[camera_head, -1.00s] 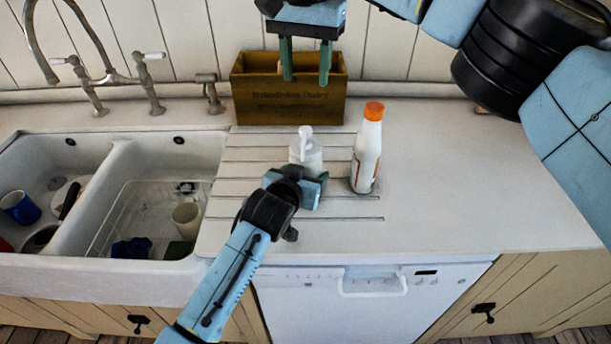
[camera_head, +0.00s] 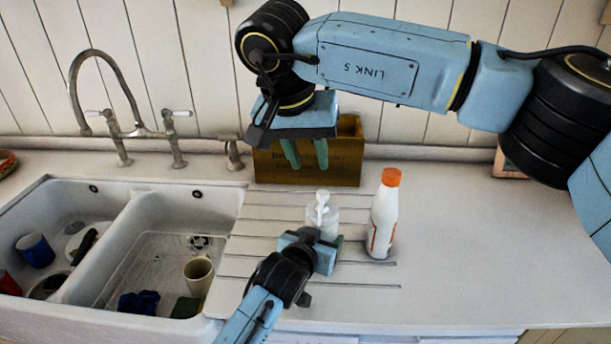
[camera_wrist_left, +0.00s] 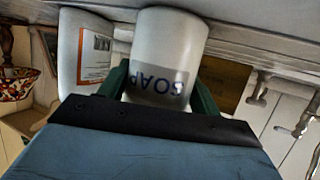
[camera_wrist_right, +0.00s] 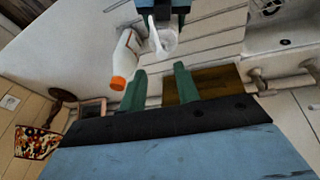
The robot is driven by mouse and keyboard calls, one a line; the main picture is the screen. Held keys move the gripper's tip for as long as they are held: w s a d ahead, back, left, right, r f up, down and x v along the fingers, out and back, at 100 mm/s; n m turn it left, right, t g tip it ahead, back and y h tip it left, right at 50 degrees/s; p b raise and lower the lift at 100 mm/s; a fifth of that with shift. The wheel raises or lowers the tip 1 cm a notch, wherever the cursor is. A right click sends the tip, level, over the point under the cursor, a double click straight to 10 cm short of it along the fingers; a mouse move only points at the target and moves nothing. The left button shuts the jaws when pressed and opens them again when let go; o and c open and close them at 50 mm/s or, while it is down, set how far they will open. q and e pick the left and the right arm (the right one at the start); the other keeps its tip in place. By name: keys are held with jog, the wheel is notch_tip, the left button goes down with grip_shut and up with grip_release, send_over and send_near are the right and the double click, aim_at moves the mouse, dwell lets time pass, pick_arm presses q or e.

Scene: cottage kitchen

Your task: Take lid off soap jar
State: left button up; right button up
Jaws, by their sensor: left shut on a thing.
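My left gripper (camera_head: 320,245) is shut on the jar's body from the front. My right gripper (camera_head: 306,162) is open and empty. It points down, above and behind the jar, apart from the lid. In the right wrist view the lid (camera_wrist_right: 164,38) lies beyond my open fingers (camera_wrist_right: 160,75).
A white bottle with an orange cap (camera_head: 384,215) stands close to the jar's right. A wooden box (camera_head: 345,165) is behind, near the wall. The double sink (camera_head: 125,215) with mugs and a rack is on the left.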

aim_at(321, 209)
jog(key=shift+n+t, duration=0.6)
jog(key=f, duration=0.4)
jog(key=d+f, duration=0.1)
jog(key=f, duration=0.3)
jog(key=w+d+f, duration=0.1)
jog(key=f, duration=0.3)
jog(key=shift+d+f, duration=0.25)
grip_shut()
jog(key=shift+r, duration=0.3)
jog(key=shift+r, duration=0.9)
